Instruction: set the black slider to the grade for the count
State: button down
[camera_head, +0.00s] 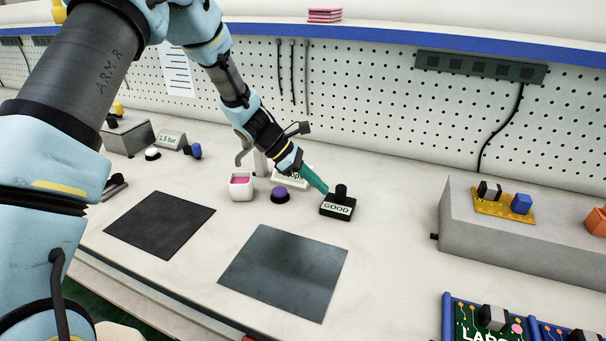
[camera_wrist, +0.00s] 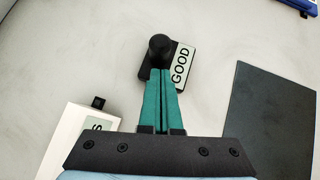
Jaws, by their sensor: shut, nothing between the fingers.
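My gripper (camera_head: 324,190) is shut and empty. In the wrist view its green fingertips (camera_wrist: 164,72) are together, just beside a black knob (camera_wrist: 160,48) on a black base labelled GOOD (camera_wrist: 181,66); I cannot tell whether they touch. The labelled piece (camera_head: 337,206) stands on the bench in the head view. I cannot tell for sure which part is the black slider. A small black tab (camera_wrist: 97,102) is on a white block (camera_wrist: 80,140), and a small black knob (camera_head: 434,236) is on the grey box (camera_head: 520,236).
A purple button (camera_head: 280,194) and a white cup with pink content (camera_head: 241,193) are left of my gripper. A dark mat (camera_head: 160,225) and a grey mat (camera_head: 284,272) lie in front. Circuit boards (camera_head: 490,322) are at lower right. A pegboard (camera_head: 380,110) stands behind.

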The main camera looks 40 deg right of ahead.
jog(key=shift+s+d, duration=0.35)
jog(key=shift+d, duration=0.1)
jog(key=shift+s+d, duration=0.4)
jog(key=shift+s, duration=0.05)
